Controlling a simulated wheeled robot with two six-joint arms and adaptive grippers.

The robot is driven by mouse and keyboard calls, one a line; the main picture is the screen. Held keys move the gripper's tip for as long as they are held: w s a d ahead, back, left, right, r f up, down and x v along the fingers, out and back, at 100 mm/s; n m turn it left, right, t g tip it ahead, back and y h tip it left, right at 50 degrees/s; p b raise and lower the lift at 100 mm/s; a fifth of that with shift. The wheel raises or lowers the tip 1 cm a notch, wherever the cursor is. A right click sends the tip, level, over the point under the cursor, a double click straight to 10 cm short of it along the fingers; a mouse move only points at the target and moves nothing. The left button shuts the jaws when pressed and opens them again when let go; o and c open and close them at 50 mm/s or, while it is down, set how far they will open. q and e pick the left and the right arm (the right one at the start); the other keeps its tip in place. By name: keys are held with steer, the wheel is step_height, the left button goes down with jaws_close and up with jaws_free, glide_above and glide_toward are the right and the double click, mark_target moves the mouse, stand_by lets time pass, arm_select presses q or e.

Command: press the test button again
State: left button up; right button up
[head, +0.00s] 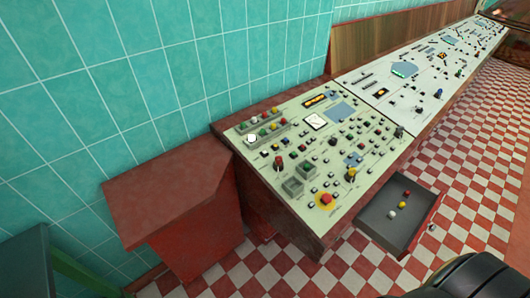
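A pale green control panel (283,176) slopes along the tiled wall, full of small buttons, knobs and switches. A large red button on a yellow base (326,199) sits near its front edge. A round white button or lamp (251,139) is at its left end, beside a row of coloured ones. Labels are too small to read, so I cannot tell which is the test button.
An open grey drawer (376,228) juts out at the panel's front right, holding a red, a yellow and a white piece. A red cabinet (170,190) stands left of the panel. A second panel (410,75) continues behind. Checkered floor (480,150) lies clear at right.

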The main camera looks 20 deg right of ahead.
jaws_close()
steer(key=shift+d, duration=0.15)
stand_by(1.1)
